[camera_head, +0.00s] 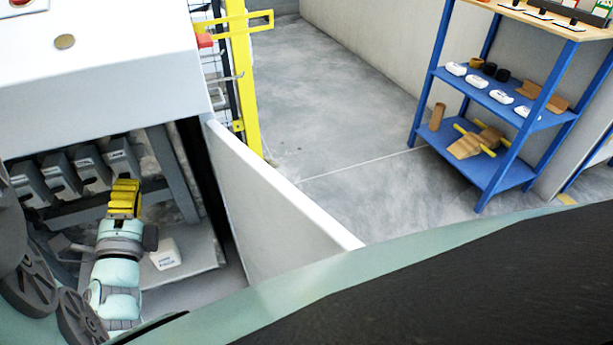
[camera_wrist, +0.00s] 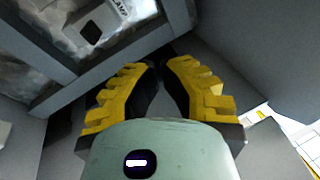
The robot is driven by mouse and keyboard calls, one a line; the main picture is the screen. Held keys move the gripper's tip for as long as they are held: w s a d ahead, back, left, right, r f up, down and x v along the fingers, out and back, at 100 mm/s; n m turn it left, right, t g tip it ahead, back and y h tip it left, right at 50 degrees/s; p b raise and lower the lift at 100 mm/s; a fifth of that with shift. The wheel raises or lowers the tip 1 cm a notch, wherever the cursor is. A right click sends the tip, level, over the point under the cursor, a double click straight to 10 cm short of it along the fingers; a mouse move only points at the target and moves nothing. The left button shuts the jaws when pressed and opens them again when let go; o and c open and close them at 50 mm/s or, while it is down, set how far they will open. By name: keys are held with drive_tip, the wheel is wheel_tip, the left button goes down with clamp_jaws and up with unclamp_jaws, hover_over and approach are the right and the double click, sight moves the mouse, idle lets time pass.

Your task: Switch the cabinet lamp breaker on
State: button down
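A row of several grey breakers sits inside the open cabinet (camera_head: 130,65) in the head view. The rightmost breaker (camera_head: 121,158) is right above my gripper (camera_head: 124,190); its label is too small to read there. In the wrist view a grey breaker with part of a label reading "LAMP" (camera_wrist: 112,14) shows at the upper left, cut off by the frame edge. It has a small black part (camera_wrist: 91,32) on its face; its on or off position cannot be told.
The white cabinet door (camera_head: 265,205) stands open to the right of my gripper. A grey rail (camera_wrist: 110,65) crosses below the breaker. A white labelled block (camera_head: 166,254) lies on the cabinet floor. A blue shelf (camera_head: 490,100) stands farther off, with clear floor before it.

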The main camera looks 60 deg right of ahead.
drive_tip(key=w+a+f+m+g+y, duration=0.1)
drive_tip(key=w+a+f+m+y, duration=0.1)
drive_tip(key=f+m+y, duration=0.4)
wheel_tip(320, 180, down, 3)
drive_tip(key=w+m, duration=0.1)
drive_tip(key=m, duration=0.5)
drive_tip(key=shift+w+a+f+y, duration=0.2)
drive_tip(key=shift+a+y, duration=0.1)
drive_tip(key=shift+a, duration=0.1)
drive_tip(key=b+x, duration=0.2)
drive_tip(key=x, duration=0.8)
drive_tip(key=shift+s+a+r+p, duration=0.15)
drive_tip(key=shift+s+r+p, duration=0.15)
drive_tip(key=shift+r+p, duration=0.35)
drive_tip(key=shift+s+a+r+p, duration=0.15)
drive_tip(key=shift+s+r+p, duration=0.15)
drive_tip(key=shift+r+p, duration=0.3)
drive_tip(key=shift+s+a+r+p, duration=0.15)
drive_tip(key=shift+s+r+p, duration=0.15)
drive_tip(key=shift+r+p, duration=0.35)
drive_tip(key=shift+f, duration=0.2)
drive_tip(key=shift+r+p, duration=0.15)
drive_tip(key=shift+p, duration=0.35)
